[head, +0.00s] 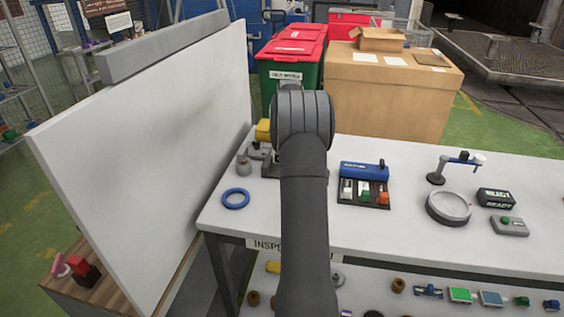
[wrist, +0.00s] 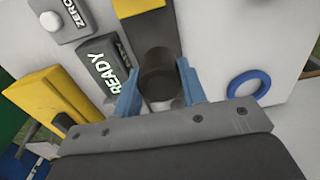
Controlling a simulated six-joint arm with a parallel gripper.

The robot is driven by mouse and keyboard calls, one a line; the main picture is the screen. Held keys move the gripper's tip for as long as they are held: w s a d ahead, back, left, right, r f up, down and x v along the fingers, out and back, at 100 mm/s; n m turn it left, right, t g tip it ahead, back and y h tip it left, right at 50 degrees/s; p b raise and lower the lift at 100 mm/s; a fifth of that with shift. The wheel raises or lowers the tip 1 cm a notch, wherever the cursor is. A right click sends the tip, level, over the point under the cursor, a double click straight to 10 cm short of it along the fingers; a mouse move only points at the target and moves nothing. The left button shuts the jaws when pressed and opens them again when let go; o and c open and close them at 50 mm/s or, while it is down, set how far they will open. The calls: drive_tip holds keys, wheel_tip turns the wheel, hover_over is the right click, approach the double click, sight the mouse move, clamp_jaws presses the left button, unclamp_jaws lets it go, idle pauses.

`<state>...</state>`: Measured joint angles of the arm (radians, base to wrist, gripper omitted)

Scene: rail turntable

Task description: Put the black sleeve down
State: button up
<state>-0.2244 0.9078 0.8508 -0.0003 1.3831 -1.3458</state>
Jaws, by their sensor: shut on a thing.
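The black sleeve (wrist: 158,72) shows in the wrist view as a dark, short cylinder. My gripper (wrist: 158,86) has its two blue fingers on either side of the sleeve and is shut on it. The sleeve is over or against a dark grey surface on the white table; I cannot tell whether it touches. In the head view my own arm hides the gripper and the sleeve.
A blue ring (head: 236,207) lies on the white table (head: 290,222) left of my arm; it also shows in the wrist view (wrist: 231,90). A READY display (wrist: 110,66), a ZERO box (wrist: 62,24) and a yellow block (wrist: 40,105) are close to the gripper. A white panel (head: 150,130) stands at left.

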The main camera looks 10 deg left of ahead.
drive_tip(key=a, duration=0.1)
drive_tip(key=a+f, duration=0.1)
drive_tip(key=shift+w+a+f, duration=0.3)
drive_tip(key=shift+w, duration=0.1)
drive_tip(key=shift+f, duration=2)
drive_tip(key=shift+f, duration=0.1)
drive_tip(key=o, duration=1.2)
wheel_tip(320, 180, up, 12)
drive_tip(key=shift+r, duration=0.1)
